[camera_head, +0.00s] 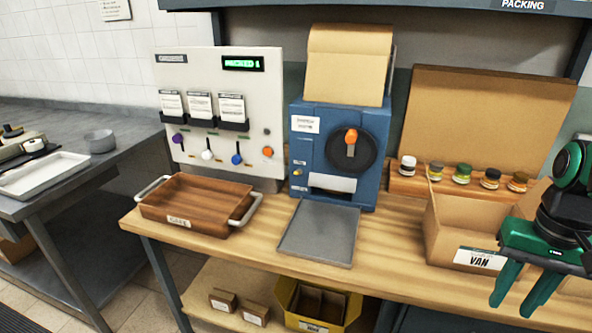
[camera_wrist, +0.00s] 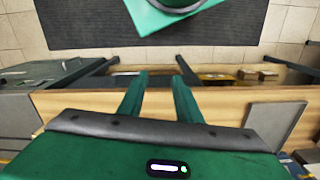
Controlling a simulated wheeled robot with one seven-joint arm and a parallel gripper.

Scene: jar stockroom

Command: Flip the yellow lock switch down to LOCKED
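A small yellow switch (camera_head: 297,173) seems to sit on the left of the front of the blue machine (camera_head: 372,190); it is too small to read its position or any LOCKED label. My gripper (camera_head: 513,306) is at the far right in the head view, in front of the VAN box, well away from the machine. In the wrist view my gripper (camera_wrist: 160,76) has its two green fingers apart with nothing between them. The switch does not show in the wrist view.
The machine has a black dial with an orange handle (camera_head: 350,143) and a grey plate (camera_head: 320,232) before it. A wooden tray (camera_head: 195,218) stands left, under a white panel (camera_head: 222,65) with coloured knobs. Several jars (camera_head: 462,174) and the VAN box (camera_head: 478,258) are right.

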